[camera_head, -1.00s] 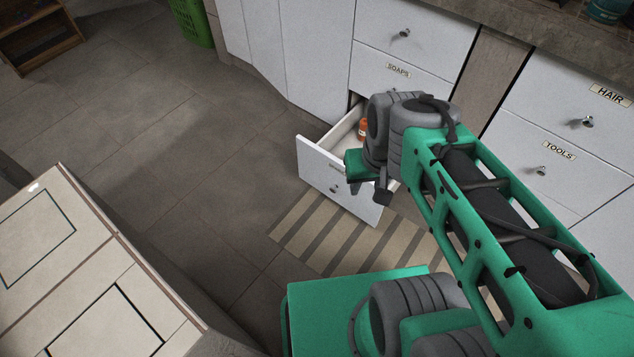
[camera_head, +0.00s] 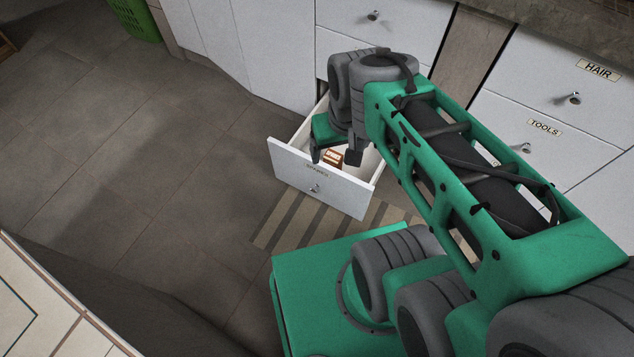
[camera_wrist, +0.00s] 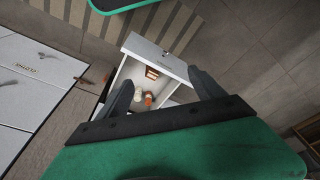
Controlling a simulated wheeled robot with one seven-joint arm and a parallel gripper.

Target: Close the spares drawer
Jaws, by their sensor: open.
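The spares drawer (camera_head: 300,176) stands pulled out from the lower white cabinet. Its white front bears a label and a small knob (camera_head: 314,188). It also shows in the wrist view (camera_wrist: 157,60), with a brown box (camera_wrist: 153,73), an orange bottle (camera_wrist: 148,98) and pale items inside. My gripper (camera_head: 334,157) is open and empty, with its fingers apart over the drawer behind its front panel. In the wrist view its fingers (camera_wrist: 161,92) frame the drawer's inside. I cannot tell how far they are above it. My arm hides the drawer's back right part.
Shut drawers labelled HAIR (camera_head: 545,75) and TOOLS (camera_head: 525,125) are at the right. A striped mat (camera_head: 290,222) lies below the drawer. A pale counter (camera_head: 40,310) is at the lower left. The tiled floor (camera_head: 130,150) left of the drawer is clear.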

